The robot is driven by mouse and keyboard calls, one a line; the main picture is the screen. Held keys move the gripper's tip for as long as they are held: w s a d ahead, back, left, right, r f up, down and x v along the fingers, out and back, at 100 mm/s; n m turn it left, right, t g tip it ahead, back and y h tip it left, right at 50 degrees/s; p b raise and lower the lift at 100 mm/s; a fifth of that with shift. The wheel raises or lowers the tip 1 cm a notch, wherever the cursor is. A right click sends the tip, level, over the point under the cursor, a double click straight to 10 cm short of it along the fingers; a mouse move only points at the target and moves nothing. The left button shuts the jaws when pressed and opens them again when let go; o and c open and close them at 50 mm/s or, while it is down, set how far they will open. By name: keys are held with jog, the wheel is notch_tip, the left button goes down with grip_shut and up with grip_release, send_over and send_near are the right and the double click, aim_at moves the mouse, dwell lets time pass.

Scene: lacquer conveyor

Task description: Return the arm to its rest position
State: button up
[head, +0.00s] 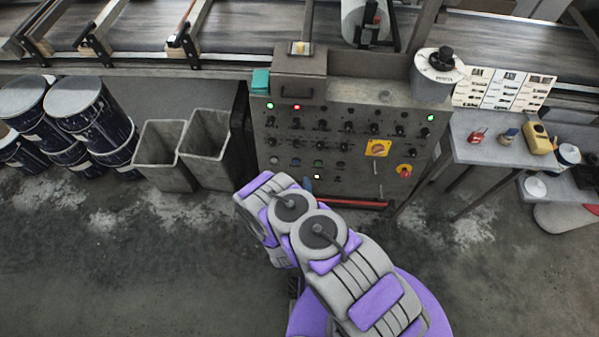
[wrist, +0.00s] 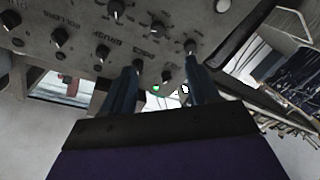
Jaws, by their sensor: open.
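My arm (head: 345,265), purple and grey, reaches up from the bottom of the head view toward the grey control panel (head: 330,118). My gripper is mostly hidden behind the arm there. In the wrist view my gripper (wrist: 161,64) shows two dark blue fingers, spread apart with nothing between them. Beyond the fingers is the panel face (wrist: 85,20) with several black knobs, a lit green lamp (wrist: 155,88) and a lit white lamp (wrist: 185,89). I cannot tell whether a fingertip touches a knob.
The conveyor (head: 240,25) runs behind the panel. Two grey bins (head: 165,165) and several dark drums (head: 85,110) stand at left. A side table (head: 480,150) with small items stands at right. A red bar (head: 345,203) runs along the panel's base. The floor (head: 130,270) at lower left is clear.

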jog(key=w+r+m+g+h, duration=0.3)
jog(key=w+r+m+g, duration=0.35)
jog(key=w+r, duration=0.3)
jog(key=s+d+r+m+g+y, duration=0.1)
jog(key=s+r+g, duration=0.1)
jog(key=r, duration=0.5)
jog(key=s+d+r+m+g+y, duration=0.1)
jog(key=s+d+r+g, duration=0.15)
jog(key=r, duration=0.55)
jog(key=s+d+r+g, duration=0.2)
jog(key=s+d+r, duration=0.2)
jog(key=s+r, duration=0.3)
jog(key=s+d+r+g, duration=0.3)
jog(key=s+d+r, duration=0.2)
jog(key=s, duration=1.2)
jog(key=s+d+r+g+h, duration=0.1)
jog(key=s+d+r, duration=0.3)
jog(key=s+r, duration=0.5)
jog(key=s+m+g, duration=0.1)
jog(key=s, duration=0.2)
jog(key=shift+d+g, duration=0.15)
jog(key=shift+g, duration=0.15)
jog(key=shift+w+r, duration=0.1)
